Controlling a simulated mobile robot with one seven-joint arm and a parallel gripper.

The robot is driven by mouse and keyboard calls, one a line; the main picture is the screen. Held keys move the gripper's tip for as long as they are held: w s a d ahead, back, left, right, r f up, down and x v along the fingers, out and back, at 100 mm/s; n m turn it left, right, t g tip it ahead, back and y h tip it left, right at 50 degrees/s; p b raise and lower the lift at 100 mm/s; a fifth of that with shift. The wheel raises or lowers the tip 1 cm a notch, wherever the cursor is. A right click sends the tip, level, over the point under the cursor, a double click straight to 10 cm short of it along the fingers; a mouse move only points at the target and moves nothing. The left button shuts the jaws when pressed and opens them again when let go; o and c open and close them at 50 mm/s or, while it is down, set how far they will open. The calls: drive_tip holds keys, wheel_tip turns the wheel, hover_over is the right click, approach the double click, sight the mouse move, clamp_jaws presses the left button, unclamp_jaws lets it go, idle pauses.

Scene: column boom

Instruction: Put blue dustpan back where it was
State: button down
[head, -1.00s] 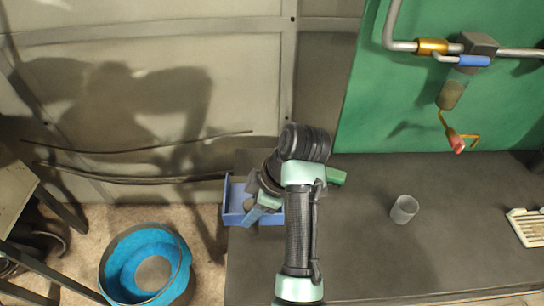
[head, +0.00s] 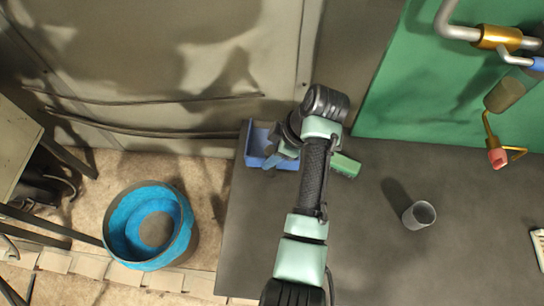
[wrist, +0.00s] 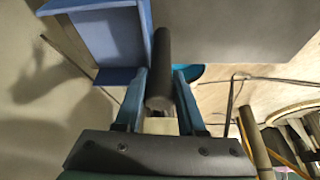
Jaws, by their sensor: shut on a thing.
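The blue dustpan (head: 258,142) shows in the head view at the back left corner of the grey table, beside my arm's end. Its open blue tray (wrist: 112,38) fills the upper left of the wrist view. My gripper (head: 280,158) is shut on a dark round handle (wrist: 162,62), which I take to be the dustpan's, between its two blue fingers (wrist: 161,84). The tray lies to the left of the fingers in the wrist view. My wrist hides part of the dustpan in the head view. I cannot tell whether the dustpan touches the table.
The grey table (head: 360,255) is mostly clear. A grey cup (head: 419,214) stands on it, and a green object (head: 345,165) lies right of my wrist. A blue-lined bucket (head: 150,225) stands on the floor at left. Pipes (head: 497,37) hang at upper right; a panelled wall (head: 180,60) stands behind.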

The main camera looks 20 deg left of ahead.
wheel_tip(320, 180, down, 4)
drive_tip(key=shift+w+f, duration=0.1)
drive_tip(key=c, duration=0.5)
unclamp_jaws()
drive_tip(key=v, duration=1.2)
drive_tip(key=shift+b, duration=0.3)
